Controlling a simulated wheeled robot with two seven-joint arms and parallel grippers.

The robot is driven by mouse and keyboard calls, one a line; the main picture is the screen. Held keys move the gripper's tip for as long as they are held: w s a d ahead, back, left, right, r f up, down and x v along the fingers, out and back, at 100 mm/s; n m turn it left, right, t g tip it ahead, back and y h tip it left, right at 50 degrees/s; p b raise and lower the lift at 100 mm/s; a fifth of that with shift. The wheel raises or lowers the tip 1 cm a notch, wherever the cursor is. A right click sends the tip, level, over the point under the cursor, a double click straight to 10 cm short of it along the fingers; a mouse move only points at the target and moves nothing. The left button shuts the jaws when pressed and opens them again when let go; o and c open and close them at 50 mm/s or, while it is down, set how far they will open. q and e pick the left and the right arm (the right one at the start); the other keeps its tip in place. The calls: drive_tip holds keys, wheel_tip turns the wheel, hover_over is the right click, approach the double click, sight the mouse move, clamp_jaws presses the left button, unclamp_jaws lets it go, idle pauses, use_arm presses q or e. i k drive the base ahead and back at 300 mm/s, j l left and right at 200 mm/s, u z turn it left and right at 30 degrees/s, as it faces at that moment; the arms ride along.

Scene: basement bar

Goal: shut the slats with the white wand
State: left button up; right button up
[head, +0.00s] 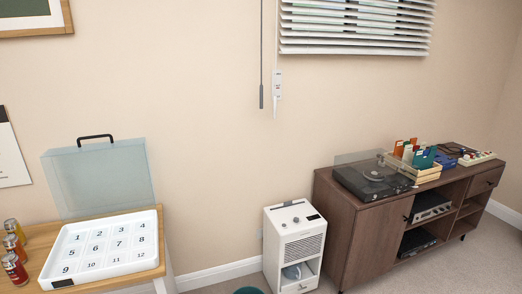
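The window blind (357,27) hangs at the top of the head view, right of centre. Its white slats are tilted with dark gaps between them, and its upper part is cut off by the frame. A short white wand-like piece (276,95) hangs by the wall just left of the blind's bottom rail. It has small markings near its top. A thin grey rod or cord with a dark grey handle (261,97) hangs straight down beside it on the left. Neither of my grippers is in view.
A wooden cabinet (372,222) with a turntable (373,182) stands below the blind to the right. A white appliance (294,245) stands under the wand. The wall around the wand is clear.

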sight(275, 98)
drive_tip(key=i+l, duration=0.3)
drive_tip(key=i, duration=0.15)
drive_tip(key=i+l, duration=0.35)
drive_tip(key=i, duration=0.15)
drive_tip(key=i+l+u, duration=0.1)
drive_tip(key=i+l, duration=0.2)
drive_tip(key=i, duration=0.2)
